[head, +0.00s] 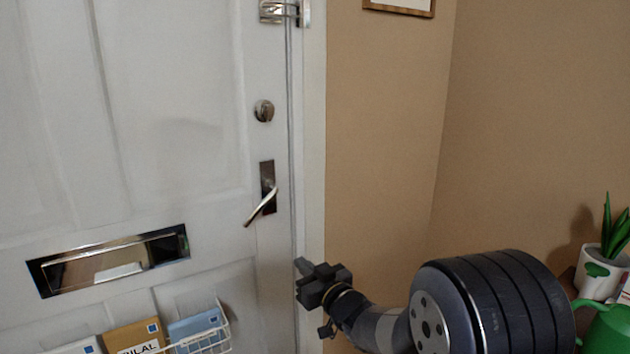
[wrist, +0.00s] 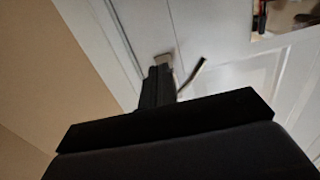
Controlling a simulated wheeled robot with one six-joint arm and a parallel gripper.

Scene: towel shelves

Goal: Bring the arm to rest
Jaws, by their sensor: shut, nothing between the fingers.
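My arm reaches in from the lower right of the head view. My gripper (head: 303,266) is shut and empty, held in front of the door's right edge, below and right of the door handle (head: 262,204). In the wrist view my gripper (wrist: 160,72) shows as a dark shape with its fingers together, pointing toward the door. The metal handle (wrist: 193,76) shows just beyond and right of the fingertips. I cannot tell the exact gap between the fingertips and the door.
The white door (head: 200,120) looks closed, with a mail slot (head: 110,262) and a wire basket (head: 222,337) holding several parcels. A beige wall (head: 385,150) stands to the right. A potted plant (head: 603,268) and a green watering can (head: 605,330) are at the far right.

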